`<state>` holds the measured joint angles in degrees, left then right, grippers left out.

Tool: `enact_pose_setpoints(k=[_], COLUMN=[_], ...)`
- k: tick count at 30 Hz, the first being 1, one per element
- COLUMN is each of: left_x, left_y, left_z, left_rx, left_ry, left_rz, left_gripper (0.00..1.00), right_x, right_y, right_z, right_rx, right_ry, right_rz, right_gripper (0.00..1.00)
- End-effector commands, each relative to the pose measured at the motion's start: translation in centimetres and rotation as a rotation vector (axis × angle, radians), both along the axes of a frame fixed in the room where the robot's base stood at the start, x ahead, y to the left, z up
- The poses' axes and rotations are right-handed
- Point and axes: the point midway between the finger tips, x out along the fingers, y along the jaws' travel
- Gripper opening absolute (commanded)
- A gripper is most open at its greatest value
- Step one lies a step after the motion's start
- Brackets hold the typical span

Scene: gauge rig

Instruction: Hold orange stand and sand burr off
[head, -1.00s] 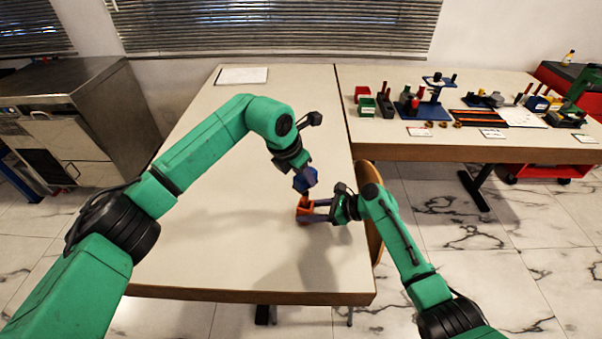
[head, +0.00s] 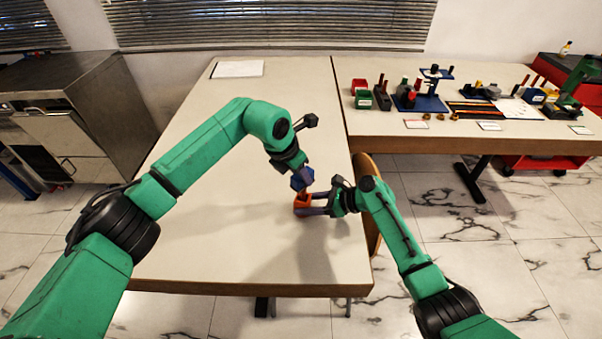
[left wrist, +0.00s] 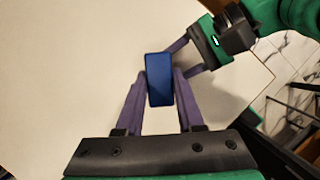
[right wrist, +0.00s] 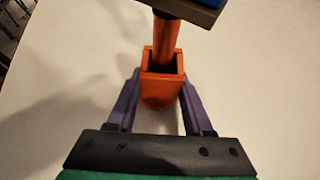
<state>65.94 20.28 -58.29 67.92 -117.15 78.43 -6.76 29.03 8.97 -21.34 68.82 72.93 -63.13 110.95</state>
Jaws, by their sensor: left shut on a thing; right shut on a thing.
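The orange stand (head: 302,204) is over the right part of the near table. In the right wrist view it is a square open-topped box (right wrist: 161,88) with a round orange post (right wrist: 165,42) rising from it. My right gripper (head: 313,205) is shut on the box, one finger on each side. My left gripper (head: 301,180) is shut on a blue block (left wrist: 159,80) above the stand. The block's grey underside (right wrist: 188,10) is at the post's top and hides it. I cannot tell whether they touch. No burr can be made out.
The near table (head: 220,220) is mostly bare, with a white sheet (head: 238,68) at its far end. A chair back (head: 369,215) stands at its right edge. Several tools and bins (head: 362,94) sit on the second table (head: 480,146) at the right.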

Motion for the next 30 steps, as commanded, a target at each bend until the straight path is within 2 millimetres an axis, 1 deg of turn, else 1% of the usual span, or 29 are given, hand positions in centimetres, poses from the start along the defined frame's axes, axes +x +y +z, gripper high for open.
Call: enact_pose_setpoints(k=[19, 30], left_x=[0.0, 1.1], left_y=[0.0, -1.1], left_z=[-0.9, -1.0], left_rx=[-0.001, 0.002], left_ry=[-0.001, 0.001], left_rz=[0.000, 0.001], left_gripper=[0.00, 0.00], right_x=[0.0, 0.0], right_y=[0.0, 0.0], right_z=[0.0, 0.0], right_rx=[0.000, 0.000], right_ry=[0.000, -0.001], right_rz=[0.000, 0.000], right_gripper=[0.20, 0.20])
